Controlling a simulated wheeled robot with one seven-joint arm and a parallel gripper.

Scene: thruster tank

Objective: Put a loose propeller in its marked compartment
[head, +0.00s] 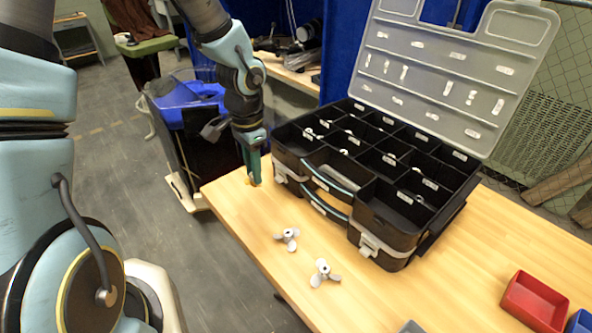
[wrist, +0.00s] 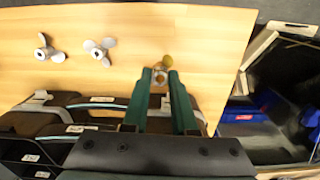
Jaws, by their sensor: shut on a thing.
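My gripper (head: 254,178) points down at the table's left edge, beside the left end of the black organizer case (head: 402,238). In the wrist view my gripper (wrist: 160,80) has its green fingers around a small propeller (wrist: 167,61); a yellowish part shows past the tips, the rest is partly hidden. Two grey three-bladed propellers lie loose on the table in front of the case: one (head: 288,238) nearer the gripper, one (head: 324,273) further forward. Both also show in the wrist view, one (wrist: 100,50) and the other (wrist: 50,48). The case is open, with labelled compartments, several holding small parts.
The case's grey lid (head: 440,60) stands upright behind it. A red bin (head: 534,302) and a blue bin (head: 580,322) sit at the right front of the wooden table (head: 440,295). A blue-topped cart (head: 190,105) stands left of the table. The front middle is mostly clear.

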